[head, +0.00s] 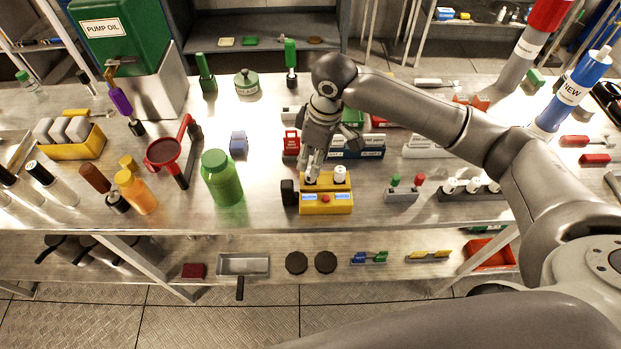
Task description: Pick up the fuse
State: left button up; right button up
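A yellow box (326,203) with a red button and blue labels stands near the table's front edge. A short white cylinder (340,174), which looks like a fuse, stands upright on its top right. My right gripper (312,174) points down over the top left of this box, just left of the white cylinder. Its fingers are close together. Whether they hold something there is too small to tell. More white fuse-like cylinders (472,185) stand in a dark holder (470,195) to the right. My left gripper is not in view.
A black round knob (288,192) sits at the box's left side. A green bottle (222,178) stands further left, and a small block with green and red knobs (402,194) stands to the right. Labelled blue bins (360,152) lie behind the box.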

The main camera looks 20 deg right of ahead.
aim_at(311, 178)
jog(key=f, duration=0.2)
jog(key=f+p, duration=0.2)
jog(key=f, duration=0.1)
jog(key=shift+w+a+f, duration=0.2)
jog(key=shift+a+f, duration=0.05)
jog(key=shift+f, duration=0.4)
jog(key=c, duration=0.7)
jog(key=shift+r, duration=0.1)
jog(key=shift+c, duration=0.2)
